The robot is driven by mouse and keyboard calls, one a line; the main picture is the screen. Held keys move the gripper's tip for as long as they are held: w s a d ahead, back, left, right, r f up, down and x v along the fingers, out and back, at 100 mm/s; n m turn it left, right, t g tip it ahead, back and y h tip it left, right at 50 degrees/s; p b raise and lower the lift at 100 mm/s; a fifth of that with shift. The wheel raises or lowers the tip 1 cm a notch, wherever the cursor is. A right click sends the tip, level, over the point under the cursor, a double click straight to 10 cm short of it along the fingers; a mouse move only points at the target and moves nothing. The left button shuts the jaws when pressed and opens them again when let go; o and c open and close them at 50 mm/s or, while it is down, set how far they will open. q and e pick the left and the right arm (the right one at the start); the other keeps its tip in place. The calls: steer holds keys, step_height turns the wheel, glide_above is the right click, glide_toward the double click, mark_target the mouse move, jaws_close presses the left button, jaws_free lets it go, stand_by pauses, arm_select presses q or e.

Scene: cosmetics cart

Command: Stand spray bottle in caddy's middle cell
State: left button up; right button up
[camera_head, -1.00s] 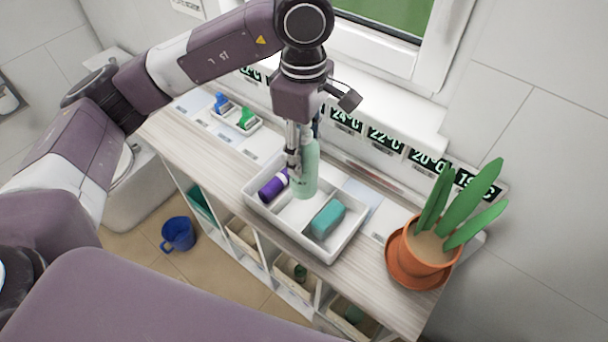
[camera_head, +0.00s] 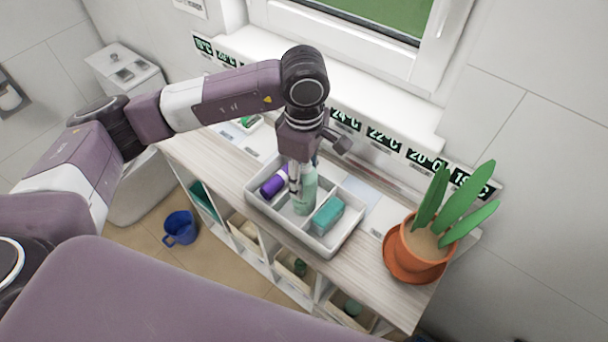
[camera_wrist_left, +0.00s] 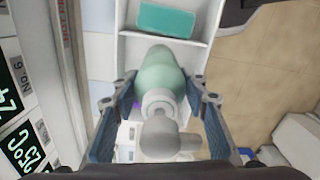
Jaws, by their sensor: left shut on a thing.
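The spray bottle (camera_head: 306,190) is pale green and upright in the middle cell of the white caddy (camera_head: 337,246). In the left wrist view, the bottle (camera_wrist_left: 160,72) shows from above, with its grey-white spray head toward me. My left gripper (camera_head: 296,180) comes down from above and is shut on the bottle, its fingers (camera_wrist_left: 155,95) on either side. Whether the bottle's base touches the caddy floor is hidden. A purple bottle (camera_head: 273,183) lies in the caddy's left cell and a teal block (camera_head: 327,215) in its right cell. My right gripper is out of view.
A window ledge with number displays (camera_head: 385,143) runs behind.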

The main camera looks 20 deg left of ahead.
arm_select(q)
steer(key=shift+f, duration=0.15)
steer(key=o, duration=1.5)
steer(key=shift+o, duration=0.2)
steer(key=shift+r, duration=0.45)
step_height(320, 180, up, 11)
steer(key=b, duration=0.2)
steer(key=shift+f+b, duration=0.15)
steer(key=shift+b, duration=0.2)
steer(key=shift+r, duration=0.45)
